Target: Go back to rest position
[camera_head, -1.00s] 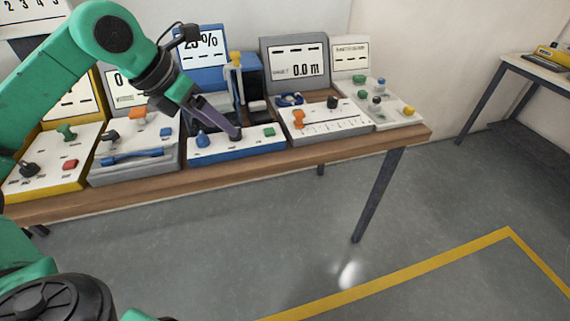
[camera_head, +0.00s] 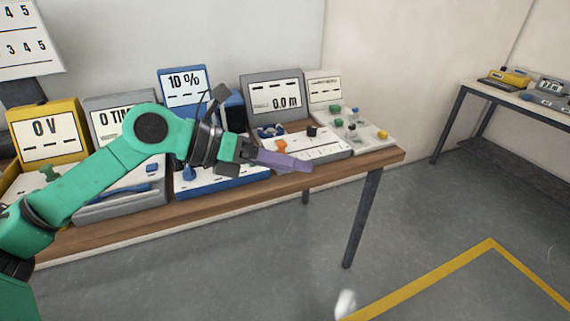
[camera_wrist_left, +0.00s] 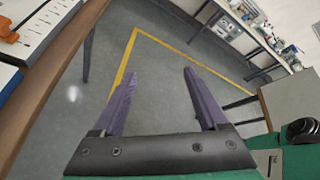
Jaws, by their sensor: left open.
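My left gripper (camera_head: 285,160) reaches in from the left in the head view, in front of the row of control panels and near the table's front edge. In the left wrist view its two purple fingers (camera_wrist_left: 157,85) are spread apart with only grey floor between them, so it is open and empty. The blue panel (camera_head: 215,178), showing 10 %, is partly hidden behind my left arm. The grey panel (camera_head: 318,146), showing 0.0 m, stands just behind the fingers. My right gripper is not in view.
The wooden table (camera_head: 345,165) carries several panels, including a yellow one (camera_head: 48,137) at the left. A second table (camera_head: 500,96) with devices stands at the far right. The grey floor between is clear, with a yellow line (camera_head: 430,275).

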